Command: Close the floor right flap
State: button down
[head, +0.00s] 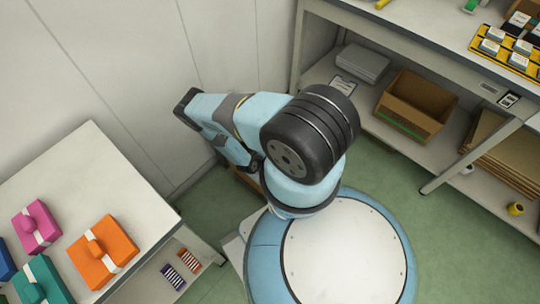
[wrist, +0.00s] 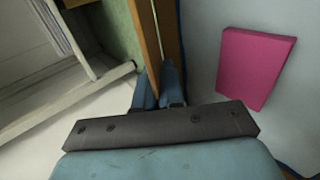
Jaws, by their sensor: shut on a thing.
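In the wrist view, my gripper (wrist: 160,84) shows two blue-grey fingers shut on the end of a brown cardboard flap (wrist: 149,38). The flap is seen nearly edge-on, and a second brown strip (wrist: 168,32) runs close beside it to the right. I cannot tell how far the flap is folded. In the head view, a small brown piece of the floor box (head: 250,181) shows below my arm. My arm hides most of that box, and my fingertips cannot be made out there.
In the wrist view, a pink block (wrist: 254,66) lies on a pale surface right of the flap. In the head view, a table (head: 125,180) with coloured packages stands left. A shelf unit (head: 420,150) with an open cardboard box (head: 416,104) stands right. Green floor lies between them.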

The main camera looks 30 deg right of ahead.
jog(key=shift+s+f, duration=0.15)
dwell(0.6)
jog(key=c, duration=1.3)
grip_release()
jog(key=v, duration=1.3)
jog(key=shift+a, duration=0.5)
